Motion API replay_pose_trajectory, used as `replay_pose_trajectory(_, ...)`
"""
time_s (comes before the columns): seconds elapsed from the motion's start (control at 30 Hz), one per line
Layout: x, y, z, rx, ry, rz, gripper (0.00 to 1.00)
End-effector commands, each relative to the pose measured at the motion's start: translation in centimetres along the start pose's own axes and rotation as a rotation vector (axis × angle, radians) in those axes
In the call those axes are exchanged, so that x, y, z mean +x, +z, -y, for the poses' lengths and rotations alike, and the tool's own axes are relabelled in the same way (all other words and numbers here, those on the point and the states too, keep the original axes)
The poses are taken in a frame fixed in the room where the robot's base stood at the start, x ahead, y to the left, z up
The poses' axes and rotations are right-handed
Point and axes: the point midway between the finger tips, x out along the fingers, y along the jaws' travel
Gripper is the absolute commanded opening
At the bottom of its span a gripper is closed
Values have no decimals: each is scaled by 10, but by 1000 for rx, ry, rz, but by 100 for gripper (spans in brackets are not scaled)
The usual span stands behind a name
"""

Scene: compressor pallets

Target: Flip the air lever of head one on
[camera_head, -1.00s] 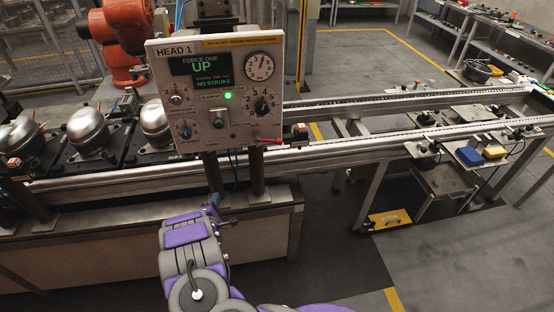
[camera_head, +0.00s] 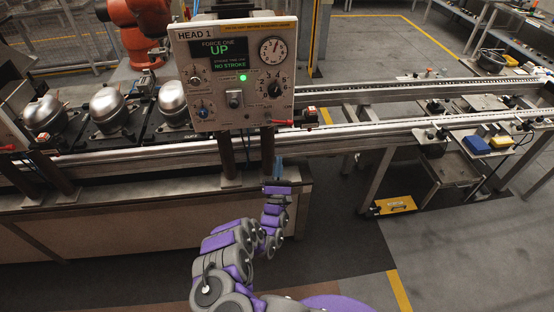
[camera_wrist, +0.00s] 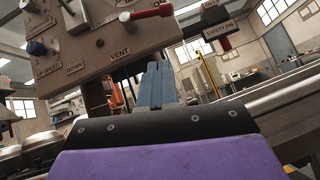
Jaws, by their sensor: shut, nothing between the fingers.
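The HEAD 1 panel (camera_head: 233,75) stands on two posts, with a screen reading "UP" and "NO STROKE". A red-handled lever (camera_head: 282,122) sticks out sideways at its lower right edge. In the wrist view the red lever (camera_wrist: 150,12) lies nearly level above the "VENT" label. My gripper (camera_head: 278,170) is below the lever, apart from it, with its blue fingers pointing up. In the wrist view the fingers of my gripper (camera_wrist: 155,85) are shut and empty, just below the panel's lower edge.
Rails (camera_head: 380,137) run behind the panel. Several silver compressors (camera_head: 108,106) stand at left. The bench (camera_head: 140,220) lies below.

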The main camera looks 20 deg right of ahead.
Motion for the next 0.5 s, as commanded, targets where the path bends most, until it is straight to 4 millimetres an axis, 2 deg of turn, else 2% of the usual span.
replay_pose_trajectory(0.03, 9, 4, -1, 0, -1, 1, 0)
replay_pose_trajectory(0.5, 58, 4, -4, 2, 1, 2, 0)
